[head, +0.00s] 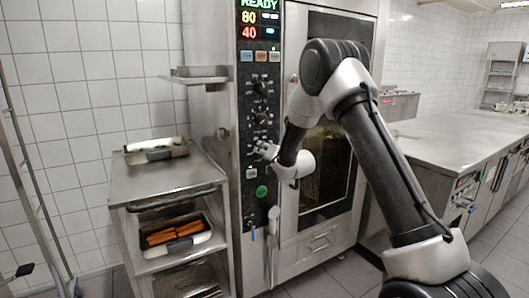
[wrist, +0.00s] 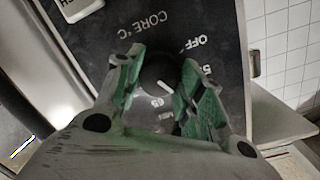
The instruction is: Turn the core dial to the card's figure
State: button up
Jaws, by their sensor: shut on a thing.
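The core dial (wrist: 153,72) is a dark round knob under the label "CORE °C" on the oven's black control panel (head: 247,100). My gripper (wrist: 158,76) has one finger on each side of the knob and is shut on it; in the head view, my gripper (head: 264,150) is at the panel's lower dial. The knob's white pointer line slants to the lower right in the wrist view. "OFF", a partly covered figure starting with 5, and "65" show around it. The right finger hides part of the scale. I cannot make out the card in either view.
The oven display (head: 260,18) reads READY, 80 and 40. Another dial (head: 260,87) sits above my gripper, a green button (head: 261,191) below. A steel cart (head: 160,183) with trays stands left. A steel counter (head: 455,135) stands right.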

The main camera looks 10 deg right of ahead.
jog(key=shift+m, duration=0.5)
jog(key=o, duration=1)
jog(key=v, duration=1.2)
jog(key=shift+d, duration=0.1)
